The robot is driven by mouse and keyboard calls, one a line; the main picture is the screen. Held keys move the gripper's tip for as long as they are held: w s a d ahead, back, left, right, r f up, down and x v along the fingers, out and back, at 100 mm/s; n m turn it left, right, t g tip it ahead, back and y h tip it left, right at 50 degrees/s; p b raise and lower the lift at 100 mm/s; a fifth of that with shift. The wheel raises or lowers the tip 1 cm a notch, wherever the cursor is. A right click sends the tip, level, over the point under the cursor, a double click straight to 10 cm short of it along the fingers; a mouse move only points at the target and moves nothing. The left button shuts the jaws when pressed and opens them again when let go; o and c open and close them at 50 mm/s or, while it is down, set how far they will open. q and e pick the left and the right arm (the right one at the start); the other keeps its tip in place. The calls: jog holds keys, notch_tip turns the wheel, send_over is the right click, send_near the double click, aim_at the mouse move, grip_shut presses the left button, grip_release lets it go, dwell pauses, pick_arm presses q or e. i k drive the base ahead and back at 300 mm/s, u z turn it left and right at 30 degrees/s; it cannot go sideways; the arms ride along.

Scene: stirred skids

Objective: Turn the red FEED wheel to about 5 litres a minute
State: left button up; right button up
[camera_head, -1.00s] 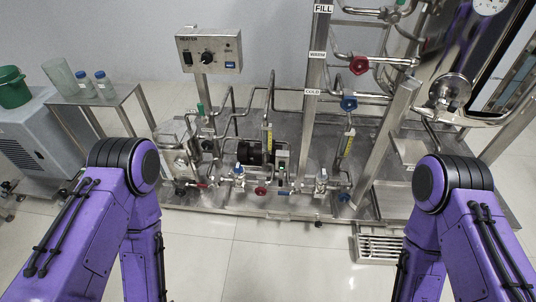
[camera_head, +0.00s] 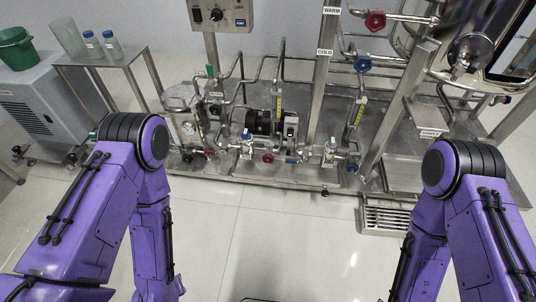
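A small red wheel (camera_head: 268,158) sits low on the front pipework of the skid, near the middle. A larger red wheel (camera_head: 375,21) is higher up, beside the WARM label. No FEED label is readable, so I cannot tell which wheel carries it. A flow tube with a yellow scale (camera_head: 279,106) stands above the small red wheel. A second yellow-scaled tube (camera_head: 358,113) stands to its right. Their readings are too small to make out. My purple arms hang at both sides, apart from the skid. Both grippers are out of view.
Blue wheels (camera_head: 362,64) and a red lever (camera_head: 209,152) are also on the pipework. A steel post (camera_head: 324,90) rises mid-skid. A heater box (camera_head: 222,15) is behind. A side table (camera_head: 130,55) holds bottles at left. The floor (camera_head: 275,240) in front is clear.

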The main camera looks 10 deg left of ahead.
aim_at(270, 157)
jog(key=u, duration=0.15)
jog(key=k, duration=0.3)
jog(key=z, duration=0.85)
jog(key=i, duration=1)
jog(key=u, duration=0.75)
